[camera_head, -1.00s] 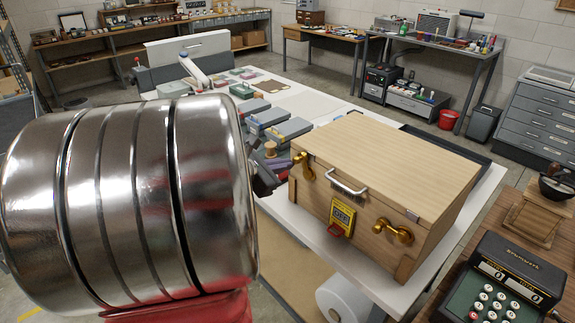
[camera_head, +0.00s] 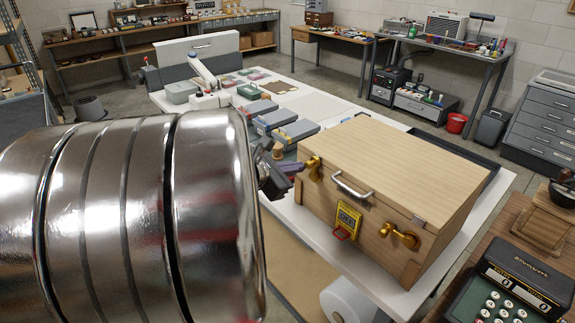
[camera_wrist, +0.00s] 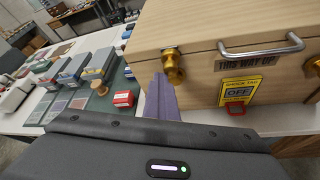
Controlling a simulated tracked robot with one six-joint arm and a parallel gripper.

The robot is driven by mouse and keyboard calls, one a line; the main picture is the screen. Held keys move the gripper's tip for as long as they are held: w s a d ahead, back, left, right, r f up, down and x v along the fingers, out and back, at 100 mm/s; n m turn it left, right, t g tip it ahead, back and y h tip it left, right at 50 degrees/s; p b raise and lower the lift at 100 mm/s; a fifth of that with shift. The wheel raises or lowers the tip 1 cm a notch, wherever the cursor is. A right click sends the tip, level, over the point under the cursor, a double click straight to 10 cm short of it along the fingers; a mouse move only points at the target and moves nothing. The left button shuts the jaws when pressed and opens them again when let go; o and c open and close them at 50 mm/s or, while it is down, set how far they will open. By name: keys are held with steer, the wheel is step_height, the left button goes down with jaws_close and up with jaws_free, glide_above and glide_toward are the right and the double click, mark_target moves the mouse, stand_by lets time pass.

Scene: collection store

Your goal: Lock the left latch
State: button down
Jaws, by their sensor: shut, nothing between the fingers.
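A pale wooden case (camera_head: 400,170) stands closed on the white table. Its left latch (camera_head: 314,170) is a brass turn-handle on the front, near the upper left corner; the handle appears to hang downward. The latch also shows in the wrist view (camera_wrist: 174,66). My gripper (camera_head: 290,168) is at the latch's left side, its purple-grey fingers (camera_wrist: 160,98) shut and empty. The fingertips are close under and beside the latch; I cannot tell whether they touch it. The right latch (camera_head: 399,236) has its handle pointing sideways to the left.
A metal carry handle (camera_head: 352,188) and a yellow shock tag (camera_head: 347,219) are on the case front between the latches. Grey boxes (camera_head: 295,132) stand on the table left of the case.

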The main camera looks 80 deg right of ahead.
steer(key=shift+s+a, duration=0.1)
steer(key=shift+s, duration=0.2)
steer(key=w+d, duration=0.2)
steer(key=w, duration=0.2)
steer(key=w+a, duration=0.3)
steer(key=a, duration=0.6)
steer(key=shift+w, duration=0.1)
stand_by(0.6)
